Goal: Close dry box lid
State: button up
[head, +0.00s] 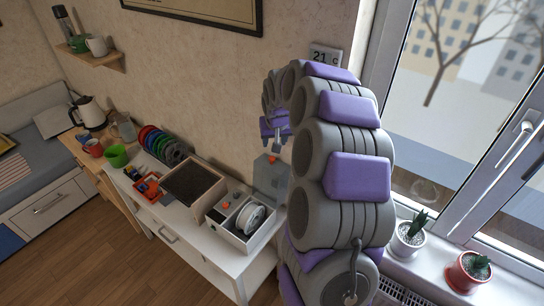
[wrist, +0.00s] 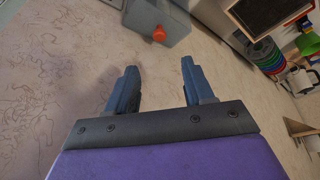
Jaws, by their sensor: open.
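The dry box (head: 232,238) is a pale open box on the white cabinet, with a white spool (head: 251,217) inside. Its grey lid (head: 268,184) stands raised at the box's right rear, near the wall. The lid has an orange knob near its top. In the wrist view the grey lid (wrist: 150,14) and its orange knob (wrist: 159,34) show beyond the fingertips. My gripper (head: 274,143) is above the lid, and its fingers (wrist: 159,65) are apart with nothing between them. My arm hides the area to the right of the box.
A dark-topped wooden-sided box (head: 193,184) stands left of the dry box. A window and potted plants (head: 408,236) are on the right. The wall is close behind the lid.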

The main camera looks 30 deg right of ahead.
aim_at(272, 158)
jog(key=x, duration=1.3)
jog(key=shift+d, duration=0.15)
grip_shut()
